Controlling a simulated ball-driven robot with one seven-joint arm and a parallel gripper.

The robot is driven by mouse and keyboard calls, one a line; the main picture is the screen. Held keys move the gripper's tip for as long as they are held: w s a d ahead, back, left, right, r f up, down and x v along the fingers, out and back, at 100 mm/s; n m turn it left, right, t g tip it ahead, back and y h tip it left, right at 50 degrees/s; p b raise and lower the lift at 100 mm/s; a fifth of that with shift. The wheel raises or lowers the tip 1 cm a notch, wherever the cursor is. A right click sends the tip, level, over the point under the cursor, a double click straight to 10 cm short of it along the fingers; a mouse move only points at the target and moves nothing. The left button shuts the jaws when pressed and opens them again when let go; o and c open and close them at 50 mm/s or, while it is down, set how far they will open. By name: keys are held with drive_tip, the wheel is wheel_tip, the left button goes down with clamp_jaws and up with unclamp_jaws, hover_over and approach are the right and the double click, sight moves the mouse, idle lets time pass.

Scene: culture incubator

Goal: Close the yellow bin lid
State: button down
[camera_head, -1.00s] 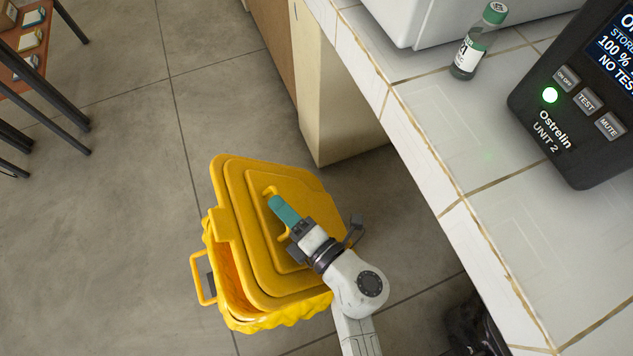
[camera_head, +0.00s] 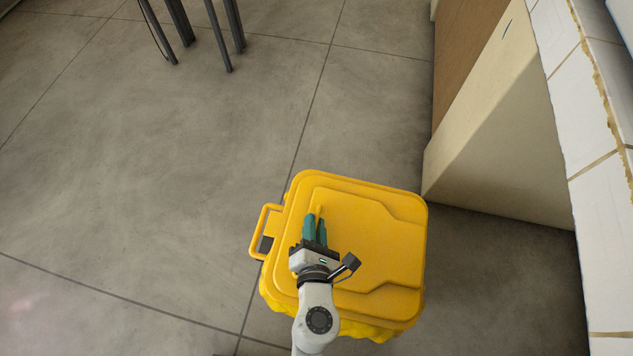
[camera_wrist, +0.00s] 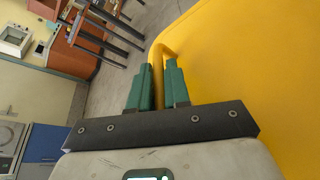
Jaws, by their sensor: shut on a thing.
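The yellow bin lid (camera_head: 372,240) lies over the yellow bin (camera_head: 268,232) in the head view and looks level with it; whether its whole rim touches cannot be told. The bin's side handle sticks out to the left. My gripper (camera_head: 315,226) is over the left part of the lid, its teal fingers shut on the lid handle (camera_wrist: 157,78), a thin yellow bar between the fingers in the wrist view. The lid (camera_wrist: 240,60) fills the right of that view. My gripper hides most of the handle in the head view.
A crinkled yellow liner (camera_head: 372,331) shows below the lid's near edge. A cream cabinet side (camera_head: 500,130) and a tiled counter (camera_head: 575,110) stand to the right. Dark table legs (camera_head: 205,30) are at the back. The floor (camera_head: 130,190) to the left is clear.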

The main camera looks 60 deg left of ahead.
drive_tip(key=shift+s+a+f+n+b, duration=0.15)
drive_tip(key=shift+f+n+b, duration=0.2)
drive_tip(key=shift+f, duration=0.7)
drive_tip(key=shift+f, duration=0.1)
drive_tip(key=c, duration=1.4)
unclamp_jaws()
drive_tip(key=shift+c, duration=0.2)
drive_tip(key=shift+h, duration=0.3)
drive_tip(key=p+v, duration=0.1)
drive_tip(key=v, duration=1)
drive_tip(key=shift+p, duration=0.4)
